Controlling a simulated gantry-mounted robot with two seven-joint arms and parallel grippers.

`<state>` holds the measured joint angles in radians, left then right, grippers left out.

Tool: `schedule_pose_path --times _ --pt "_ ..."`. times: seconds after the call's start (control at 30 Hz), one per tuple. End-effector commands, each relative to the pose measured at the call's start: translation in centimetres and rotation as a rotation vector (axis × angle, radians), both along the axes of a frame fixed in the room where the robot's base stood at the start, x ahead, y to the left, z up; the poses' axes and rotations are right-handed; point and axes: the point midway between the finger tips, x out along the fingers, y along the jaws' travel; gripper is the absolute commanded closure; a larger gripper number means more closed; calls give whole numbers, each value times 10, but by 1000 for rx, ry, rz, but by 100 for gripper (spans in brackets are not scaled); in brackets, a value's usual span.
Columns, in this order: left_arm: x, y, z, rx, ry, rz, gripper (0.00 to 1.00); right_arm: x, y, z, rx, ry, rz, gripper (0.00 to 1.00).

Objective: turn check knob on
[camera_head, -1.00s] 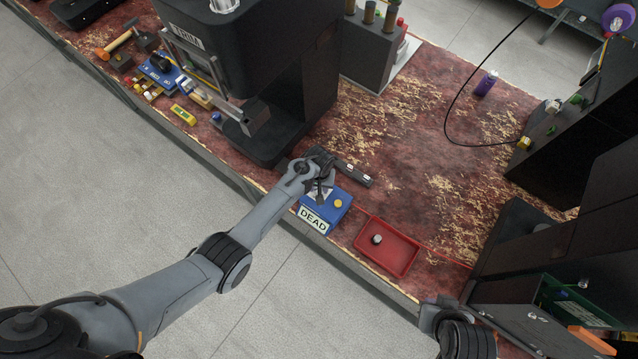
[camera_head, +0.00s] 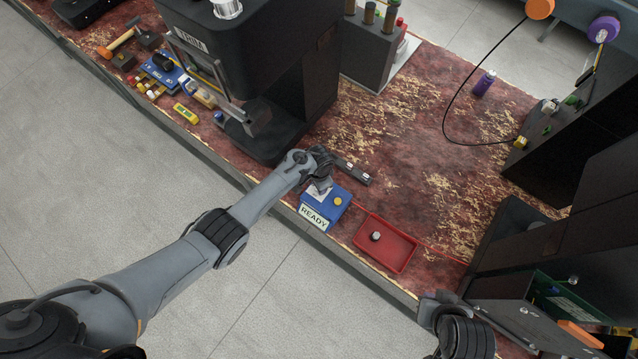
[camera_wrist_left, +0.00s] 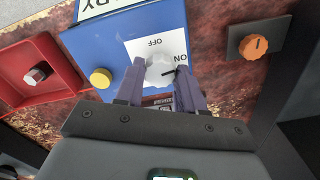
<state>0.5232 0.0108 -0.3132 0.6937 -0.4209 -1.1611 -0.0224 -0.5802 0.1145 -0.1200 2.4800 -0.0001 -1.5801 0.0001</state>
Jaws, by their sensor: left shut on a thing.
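The check knob (camera_wrist_left: 160,71) is a white-grey dial on a blue box (camera_wrist_left: 110,42) with a white plate marked OFF and ON. Its dark pointer mark lies toward ON. My left gripper (camera_wrist_left: 158,80) is shut on the knob, one purple finger on each side, in the left wrist view. In the head view the blue box (camera_head: 336,199) has a label (camera_head: 313,217) reading READY, and my left gripper (camera_head: 322,184) covers the knob there. A yellow button (camera_wrist_left: 101,78) sits beside the plate. My right arm shows at the bottom right, with its fingers not visible.
A red tray (camera_head: 366,258) with a grey knob-like piece stands right of the box. A black machine (camera_head: 300,75) marked TRIM stands behind and left. An orange knob (camera_wrist_left: 254,46) on a dark plate is near the fingers.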

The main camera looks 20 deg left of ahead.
Motion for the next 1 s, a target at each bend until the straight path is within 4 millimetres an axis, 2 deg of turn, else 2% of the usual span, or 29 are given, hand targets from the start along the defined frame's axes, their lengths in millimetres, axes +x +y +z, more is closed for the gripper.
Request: schedule_pose_path --times 0.33,0.9,0.93,1.0 --pt "1 0 0 0 -1 -156 92 0 -1 0 -2 0 1 100" --pt "0 0 0 -1 -1 -187 92 0 -2 0 -9 0 6 100" --pt "0 0 0 -1 -1 -187 59 0 -2 0 -9 0 5 100" --pt "0 0 0 -1 -1 -187 48 0 -2 0 -8 0 5 100"
